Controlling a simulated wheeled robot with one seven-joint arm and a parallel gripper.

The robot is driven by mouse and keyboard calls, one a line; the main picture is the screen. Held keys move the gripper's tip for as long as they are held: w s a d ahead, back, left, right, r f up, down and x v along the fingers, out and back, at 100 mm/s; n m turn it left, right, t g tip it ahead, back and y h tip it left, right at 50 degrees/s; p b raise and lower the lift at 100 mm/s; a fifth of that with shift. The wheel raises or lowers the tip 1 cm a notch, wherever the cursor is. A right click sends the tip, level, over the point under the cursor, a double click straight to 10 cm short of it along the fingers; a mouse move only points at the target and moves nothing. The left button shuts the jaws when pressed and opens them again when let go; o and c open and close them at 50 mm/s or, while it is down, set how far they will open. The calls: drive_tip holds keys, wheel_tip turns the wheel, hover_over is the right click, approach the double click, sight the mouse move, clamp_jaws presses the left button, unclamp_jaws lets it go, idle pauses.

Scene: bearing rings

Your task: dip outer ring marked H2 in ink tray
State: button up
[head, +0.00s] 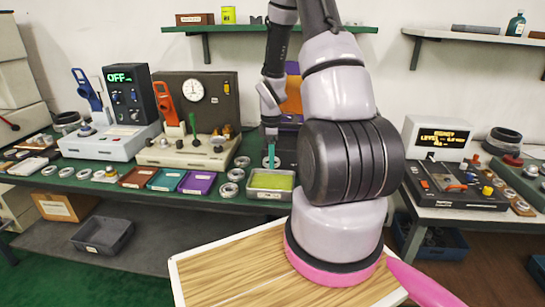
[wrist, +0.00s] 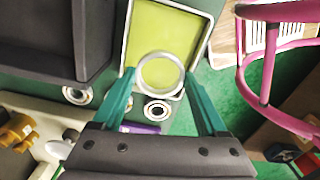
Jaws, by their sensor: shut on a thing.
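My gripper (wrist: 159,74) is shut on a pale metal outer ring (wrist: 142,83), one teal finger on each side of it. The ring's hole is clear, and no H2 marking can be read. In the wrist view the ring shows in front of the ink tray (wrist: 125,50), a pale-rimmed tray with a yellow-green floor. In the head view my gripper (head: 271,150) is just above the ink tray (head: 270,195), which stands at the front edge of the green bench. The ring looks apart from the tray floor, though the exact gap cannot be told.
A dark box (wrist: 60,35) stands beside the tray. Loose rings (head: 231,190) lie left of the tray. Purple (head: 197,183), teal (head: 166,180) and brown (head: 137,177) trays are farther left. A dial gauge device (head: 192,120) stands behind them.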

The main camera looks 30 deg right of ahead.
hover_over(272, 188)
drive_tip(key=shift+s+a+f, duration=0.1)
drive_tip(key=shift+f, duration=2.15)
drive_tip(key=shift+f, duration=2.9)
drive_tip(key=shift+r, duration=0.1)
idle(0.6)
drive_tip(key=shift+r, duration=4.15)
